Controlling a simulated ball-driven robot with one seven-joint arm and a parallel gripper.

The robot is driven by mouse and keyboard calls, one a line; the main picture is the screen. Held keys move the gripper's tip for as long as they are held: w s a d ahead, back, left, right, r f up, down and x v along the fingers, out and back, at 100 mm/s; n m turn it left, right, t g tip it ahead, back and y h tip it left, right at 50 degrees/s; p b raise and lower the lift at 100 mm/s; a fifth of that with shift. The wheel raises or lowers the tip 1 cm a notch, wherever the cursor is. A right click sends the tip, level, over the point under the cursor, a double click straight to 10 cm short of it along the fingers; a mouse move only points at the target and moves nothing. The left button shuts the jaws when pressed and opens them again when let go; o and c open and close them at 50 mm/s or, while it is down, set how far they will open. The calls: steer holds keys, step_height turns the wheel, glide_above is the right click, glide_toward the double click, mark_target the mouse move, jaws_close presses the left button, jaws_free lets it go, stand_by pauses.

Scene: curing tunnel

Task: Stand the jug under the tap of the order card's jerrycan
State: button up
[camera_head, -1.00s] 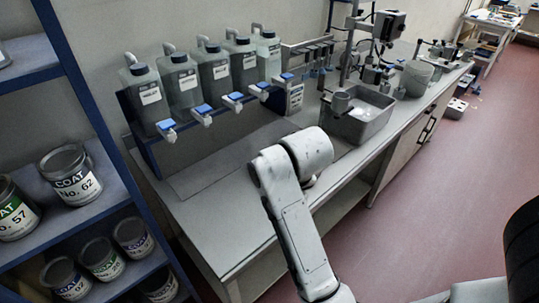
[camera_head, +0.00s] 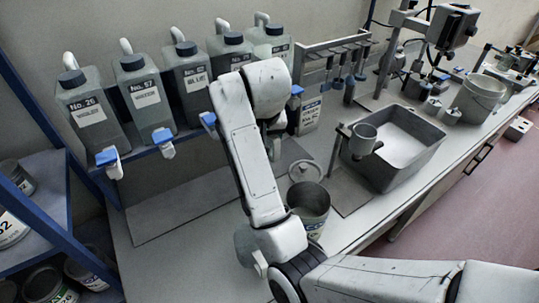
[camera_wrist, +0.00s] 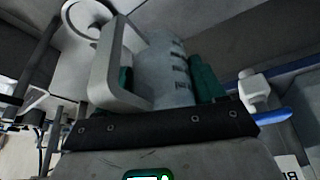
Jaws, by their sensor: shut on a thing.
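In the wrist view my gripper (camera_wrist: 165,82) is shut on the jug (camera_wrist: 163,62), a pale translucent vessel with dark graduation marks. Its white handle (camera_wrist: 104,65) is on the left, and green finger pads flank it. In the head view my arm hides most of the gripper; a grey translucent shape beside the arm may be the jug. Several grey jerrycans stand in a rack, including No. 26 (camera_head: 90,108) and No. 57 (camera_head: 143,95). Blue-and-white taps (camera_head: 109,162) (camera_head: 163,143) project in front. A tap also shows in the wrist view (camera_wrist: 254,88). I cannot make out an order card.
An open metal can (camera_head: 311,203) stands on the bench right of my arm. A grey basin (camera_head: 425,128) lies farther right, with a small cup (camera_head: 363,136) at its left edge. A blue shelf (camera_head: 45,222) with paint cans is at left. The bench below the left jerrycans is clear.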

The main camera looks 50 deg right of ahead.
steer(key=f, duration=1.2)
steer(key=shift+w+d+f+b, duration=0.1)
steer(key=shift+d+f+b, duration=0.2)
steer(key=shift+d+b, duration=0.1)
steer(key=w+d, duration=0.1)
steer(key=w+d+f, duration=0.1)
steer(key=w, duration=0.1)
steer(key=shift+w+d+p, duration=0.1)
steer(key=shift+p, duration=0.2)
steer(key=shift+w+d+f+p, duration=0.15)
steer(key=shift+w+d+p, duration=0.1)
steer(key=shift+w+d, duration=0.5)
steer(key=shift+w+d+f+p, duration=0.2)
steer(key=shift+w+d, duration=0.35)
steer(key=shift+w, duration=0.25)
steer(key=shift+f, duration=0.25)
steer(key=shift+f, duration=0.1)
steer(key=o, duration=1)
steer(key=shift+o, duration=0.2)
steer(key=shift+s+a+r+b, duration=0.15)
steer(key=shift+r+b, duration=0.2)
steer(key=shift+r, duration=0.3)
steer(key=s+a, duration=0.2)
steer(key=s, duration=0.1)
steer(key=s+a+b, duration=0.1)
steer(key=s+a, duration=0.4)
steer(key=s, duration=0.1)
steer(key=shift+s+a+b, duration=0.2)
steer(key=shift+a+b, duration=0.05)
steer(key=shift+b, duration=0.1)
